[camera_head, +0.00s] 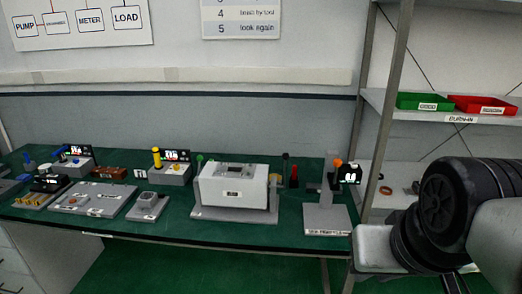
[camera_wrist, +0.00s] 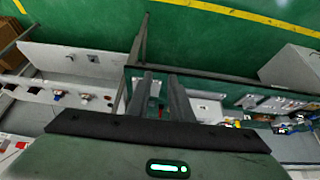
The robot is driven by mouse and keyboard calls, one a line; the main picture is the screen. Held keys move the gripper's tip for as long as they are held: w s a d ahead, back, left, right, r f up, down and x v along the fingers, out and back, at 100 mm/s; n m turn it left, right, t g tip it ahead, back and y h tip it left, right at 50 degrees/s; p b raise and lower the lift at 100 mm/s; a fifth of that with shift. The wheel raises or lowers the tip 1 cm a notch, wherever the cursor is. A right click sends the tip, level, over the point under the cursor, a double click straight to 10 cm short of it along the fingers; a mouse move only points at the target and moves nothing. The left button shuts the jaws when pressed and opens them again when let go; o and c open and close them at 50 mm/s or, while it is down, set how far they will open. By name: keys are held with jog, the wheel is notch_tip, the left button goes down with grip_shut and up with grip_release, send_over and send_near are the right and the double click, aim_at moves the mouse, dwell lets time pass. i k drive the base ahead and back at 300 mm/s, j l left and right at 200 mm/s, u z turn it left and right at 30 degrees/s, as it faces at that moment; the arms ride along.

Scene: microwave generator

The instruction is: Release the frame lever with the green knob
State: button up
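A small green knob (camera_head: 199,158) stands on a thin lever at the left end of a white box-shaped unit (camera_head: 233,188) on the green bench. The lower part of this lever is hard to make out. My gripper (camera_wrist: 160,76) shows in the wrist view with two dark fingers, a gap between them and nothing held. It is well away from the bench units and touches none of them. In the head view only my dark arm links show at the right, and the fingers are out of view. I cannot pick out the green knob in the wrist view.
A dark-knobbed lever (camera_head: 285,157) is at the white unit's right end. A grey stand with an orange knob (camera_head: 337,163) is farther right. Several small fixtures crowd the bench's left. Shelves with a green bin (camera_head: 424,102) and a red bin (camera_head: 482,106) stand at right.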

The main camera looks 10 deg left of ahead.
aim_at(200, 158)
jog(key=i+j+u, duration=0.2)
jog(key=i+j, duration=0.25)
jog(key=j, duration=0.4)
jog(key=i+j+u, duration=0.15)
jog(key=i+j, duration=0.4)
jog(key=j, duration=0.2)
jog(key=i+j+u, duration=0.2)
jog(key=i+j, duration=0.35)
jog(key=j, duration=0.15)
